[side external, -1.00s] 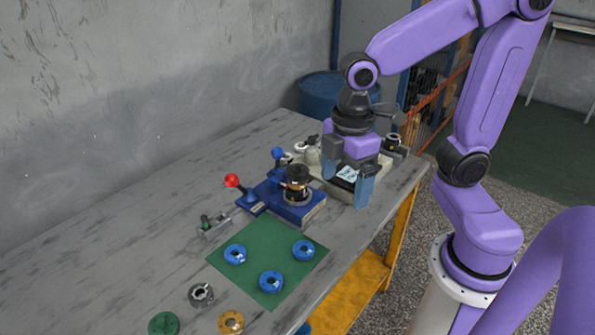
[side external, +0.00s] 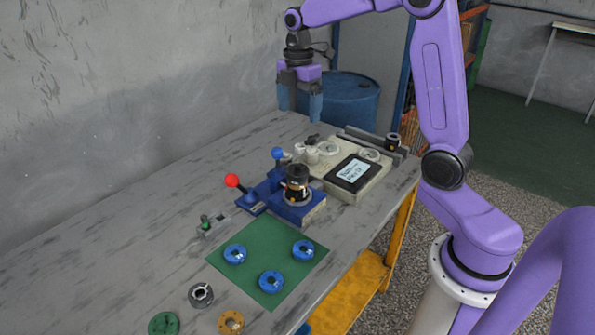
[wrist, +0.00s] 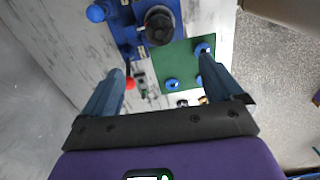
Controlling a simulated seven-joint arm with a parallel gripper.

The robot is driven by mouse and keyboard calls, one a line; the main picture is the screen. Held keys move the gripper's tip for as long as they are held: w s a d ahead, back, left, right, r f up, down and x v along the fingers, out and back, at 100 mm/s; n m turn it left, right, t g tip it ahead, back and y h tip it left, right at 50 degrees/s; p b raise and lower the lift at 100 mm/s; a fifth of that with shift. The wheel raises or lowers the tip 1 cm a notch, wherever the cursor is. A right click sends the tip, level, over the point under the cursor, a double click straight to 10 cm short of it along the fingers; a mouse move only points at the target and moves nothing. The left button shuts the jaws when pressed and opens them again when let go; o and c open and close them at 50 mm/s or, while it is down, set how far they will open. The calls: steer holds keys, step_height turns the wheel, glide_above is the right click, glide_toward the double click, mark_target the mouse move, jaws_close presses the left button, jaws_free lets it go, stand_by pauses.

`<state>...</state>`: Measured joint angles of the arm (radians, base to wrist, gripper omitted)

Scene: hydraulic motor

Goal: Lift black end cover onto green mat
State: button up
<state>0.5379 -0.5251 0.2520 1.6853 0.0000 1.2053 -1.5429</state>
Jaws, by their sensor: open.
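The black end cover (side external: 298,175) appears to be the dark round part on top of the motor stack in the blue fixture (side external: 312,212). In the wrist view the same black part (wrist: 158,22) shows at top centre, beyond my fingertips. The green mat (side external: 268,247) lies on the table in front of the fixture, with blue rings (side external: 271,282) on it; the mat (wrist: 178,60) also shows in the wrist view. My gripper (side external: 301,104) is open and empty, raised above the far end of the table, apart from the cover. Both fingers show in the wrist view (wrist: 161,70).
A red-knobbed lever (side external: 232,181) and a blue-knobbed lever (side external: 277,153) stand up beside the motor stack. A beige box with a black panel (side external: 352,174) sits behind right. A blue barrel (side external: 350,100) stands beyond the table. The table's left side is largely clear.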

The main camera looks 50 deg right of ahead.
glide_above(297, 165)
steer(key=f, duration=1.1)
steer(key=shift+d+f, duration=0.35)
steer(key=shift+a+f, duration=0.2)
steer(key=shift+f, duration=2.65)
steer(key=c, duration=1.3)
steer(key=shift+o, duration=0.2)
steer(key=shift+r, duration=0.1)
